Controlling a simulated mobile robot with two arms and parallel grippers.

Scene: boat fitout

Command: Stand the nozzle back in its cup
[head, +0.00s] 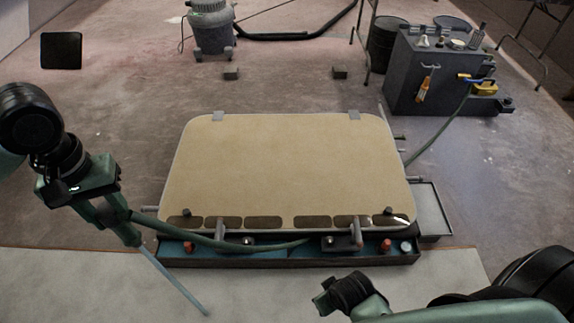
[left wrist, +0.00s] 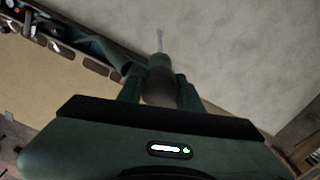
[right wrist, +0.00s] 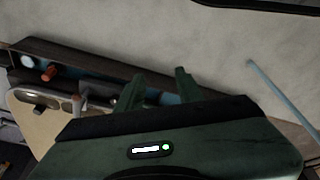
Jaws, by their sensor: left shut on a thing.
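My left gripper (head: 126,228) is shut on the nozzle, whose long thin blue-grey tube (head: 172,280) slants down to the right over the pale near surface. In the left wrist view the nozzle's dark body (left wrist: 160,83) sits between the fingers, its thin tip pointing away. A green hose (head: 190,238) runs from beside the left gripper to the right, in front of the board. My right gripper (right wrist: 161,80) is open and empty; the nozzle tube also shows in the right wrist view (right wrist: 280,90), apart from it. I cannot tell which thing is the nozzle's cup.
A tan board (head: 295,165) in a grey frame stands over a long blue tray (head: 275,257) with red and pale round fittings. A grey bin (head: 432,222) stands at its right. A dark cart (head: 430,85) with tools is at the back right. Floor is clear left of the board.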

